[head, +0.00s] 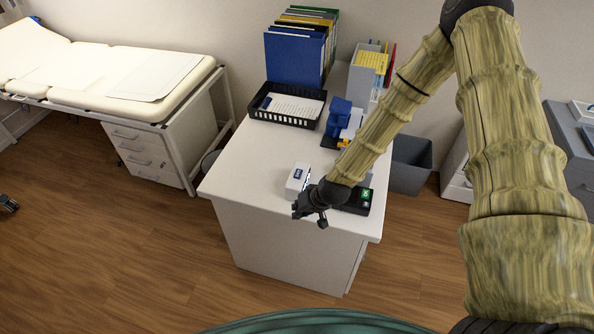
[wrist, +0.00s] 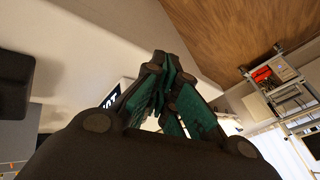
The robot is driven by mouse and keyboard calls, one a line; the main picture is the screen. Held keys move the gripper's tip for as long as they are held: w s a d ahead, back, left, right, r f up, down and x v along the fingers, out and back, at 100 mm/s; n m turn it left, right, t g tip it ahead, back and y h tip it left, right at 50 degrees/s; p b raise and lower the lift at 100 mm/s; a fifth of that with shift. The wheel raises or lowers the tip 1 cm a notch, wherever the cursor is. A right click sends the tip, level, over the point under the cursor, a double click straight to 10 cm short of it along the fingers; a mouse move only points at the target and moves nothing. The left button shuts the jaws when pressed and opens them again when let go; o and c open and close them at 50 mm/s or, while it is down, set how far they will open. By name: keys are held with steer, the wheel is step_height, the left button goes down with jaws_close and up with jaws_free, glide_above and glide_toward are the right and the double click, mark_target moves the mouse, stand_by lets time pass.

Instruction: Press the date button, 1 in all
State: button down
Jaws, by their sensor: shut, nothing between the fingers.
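A small white device (head: 297,180) with a dark labelled patch on top stands on the desk near its front edge. A black device (head: 357,202) with a green patch lies to its right, partly hidden by my arm. I cannot read which of them carries the date button. My gripper (head: 311,216) is at the desk's front edge, just in front of the white device; I cannot tell whether they touch. In the wrist view my gripper (wrist: 166,75) is shut with nothing between the fingers. Behind its left finger a dark label (wrist: 112,97) with white letters shows, partly hidden.
The desk (head: 240,165) holds a black tray (head: 288,118) with papers, upright folders (head: 294,56) and a blue object (head: 338,112). The desk's left front is clear. An examination couch (head: 110,72) stands left, a grey bin (head: 411,165) right. Wooden floor (head: 130,255) lies free in front.

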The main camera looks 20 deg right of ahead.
mark_target(300, 172)
steer(key=w+d+r+t, duration=0.1)
steer(key=w+d+r, duration=0.1)
steer(key=w+r, duration=0.5)
steer(key=w+d+r+t+p, duration=0.1)
steer(key=w+d+r+t, duration=0.1)
steer(key=w+r, duration=0.4)
steer(key=w+d, duration=0.1)
steer(key=w, duration=0.1)
steer(key=shift+w+d+r+m+y, duration=0.3)
steer(key=shift+w+d+r+y, duration=0.05)
steer(key=shift+w+y, duration=0.05)
steer(key=shift+f, duration=0.15)
steer(key=shift+f+b, duration=2.65)
steer(key=shift+f, duration=1.65)
steer(key=shift+f, duration=0.1)
steer(key=shift+s+f+b, duration=0.1)
steer(key=shift+f+b, duration=0.2)
steer(key=shift+b, duration=0.15)
steer(key=shift+f+b, duration=0.35)
steer(key=shift+b, duration=0.05)
steer(key=shift+r, duration=0.1)
steer(key=shift+r+p, duration=0.35)
steer(key=shift+r, duration=0.35)
